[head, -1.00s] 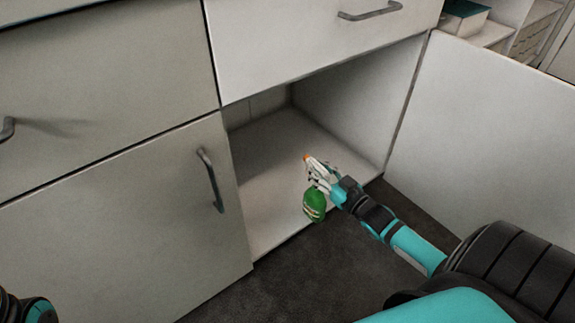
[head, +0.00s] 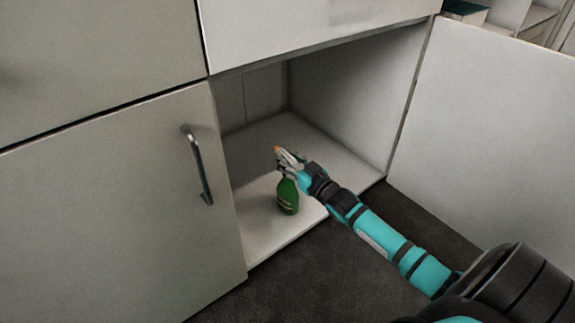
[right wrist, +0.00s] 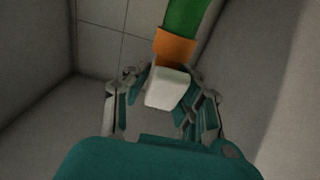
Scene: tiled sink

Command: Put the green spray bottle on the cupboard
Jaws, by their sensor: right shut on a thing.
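The green spray bottle (head: 288,196) is upright inside the open cupboard (head: 262,222), over the front part of its white floor. I cannot tell if its base touches the floor. My right gripper (head: 285,160) is shut on the bottle's upper part and hides much of the spray head; an orange tip shows above the fingers. In the right wrist view, the white and orange spray head (right wrist: 172,75) sits between the fingers of my right gripper (right wrist: 165,95), with the green body (right wrist: 183,18) beyond. My left gripper is not in view.
The cupboard's right door (head: 480,130) stands wide open. The left door (head: 120,210) is closed and has a metal handle (head: 198,165). A drawer front (head: 300,30) hangs above the opening. The cupboard floor around and behind the bottle is clear.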

